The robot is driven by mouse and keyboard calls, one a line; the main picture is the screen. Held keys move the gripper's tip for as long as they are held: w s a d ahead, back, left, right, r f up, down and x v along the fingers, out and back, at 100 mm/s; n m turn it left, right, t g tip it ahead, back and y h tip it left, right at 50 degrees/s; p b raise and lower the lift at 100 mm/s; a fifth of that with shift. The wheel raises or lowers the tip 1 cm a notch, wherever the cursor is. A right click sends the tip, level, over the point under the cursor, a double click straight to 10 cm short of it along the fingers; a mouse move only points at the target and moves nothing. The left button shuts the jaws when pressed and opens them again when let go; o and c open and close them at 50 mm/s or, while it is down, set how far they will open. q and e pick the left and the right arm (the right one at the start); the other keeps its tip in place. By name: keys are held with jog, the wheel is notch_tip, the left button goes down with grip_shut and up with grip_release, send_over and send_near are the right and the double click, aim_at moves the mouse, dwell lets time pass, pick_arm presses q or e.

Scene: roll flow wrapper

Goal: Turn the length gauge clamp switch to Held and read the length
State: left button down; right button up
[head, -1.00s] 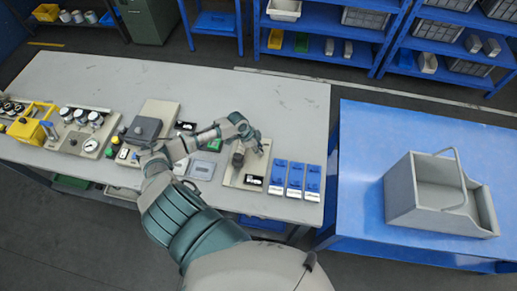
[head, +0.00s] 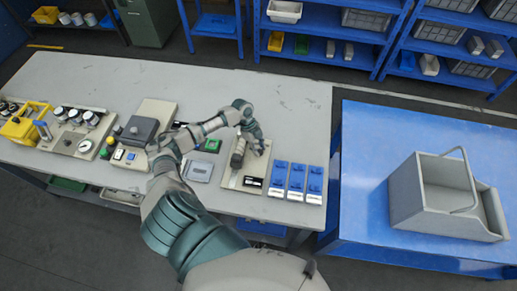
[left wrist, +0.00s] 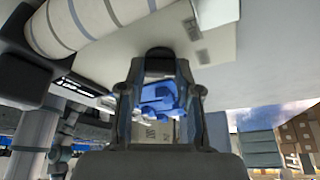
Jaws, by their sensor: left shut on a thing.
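The length gauge board (head: 229,180) lies on the grey bench, with a dark cylinder (head: 238,155) and a black display (head: 252,182). The display's reading is too small to make out. My left gripper (head: 258,146) is low over the board's far right part. My right gripper is not in view.
Three blue-and-white packs (head: 296,180) stand close to the right of the board. A green part (head: 212,145) and a grey flat unit (head: 199,171) lie to its left. A grey handled bin (head: 445,200) stands on the blue table (head: 365,150). The bench's far right is clear.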

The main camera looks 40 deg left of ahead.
pick_arm(q)
jog(key=shift+w+r, duration=0.2)
jog(key=shift+w, duration=0.05)
jog(key=c, duration=0.8)
grip_release()
jog(key=shift+f, duration=0.15)
jog(key=shift+s, duration=0.1)
jog(key=shift+a, duration=0.1)
jog(key=v, duration=1.2)
